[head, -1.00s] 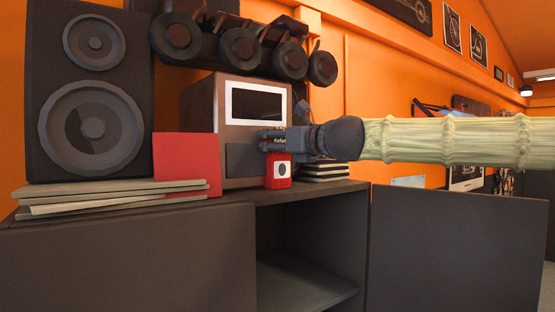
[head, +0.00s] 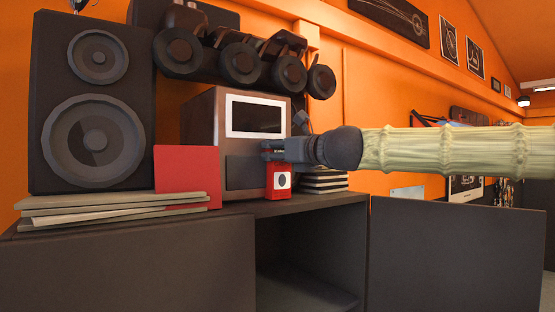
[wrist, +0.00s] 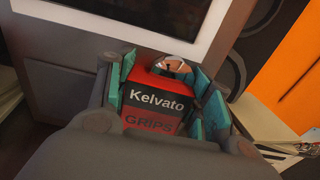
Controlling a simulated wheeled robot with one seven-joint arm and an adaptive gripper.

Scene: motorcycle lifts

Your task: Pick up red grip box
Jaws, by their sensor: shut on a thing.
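The red grip box (head: 278,182) has a white panel with a dark mark on its front. It stands upright at the front of the cabinet top, before the brown and white device. My gripper (head: 272,153) reaches in from the right at the box's upper part. In the wrist view the box (wrist: 152,100) shows a black and red face reading "Kelvato GRIPS". It sits between the teal pads of my gripper (wrist: 165,92), which is shut on it. Whether the box's bottom touches the cabinet top is hard to tell.
The brown device (head: 200,130) with a white-framed screen stands right behind the box. A stack of dark items (head: 322,180) lies to its right. A red square (head: 188,168), flat boards (head: 110,208) and a large speaker (head: 92,110) are to the left. The cabinet (head: 130,260) has an open compartment below.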

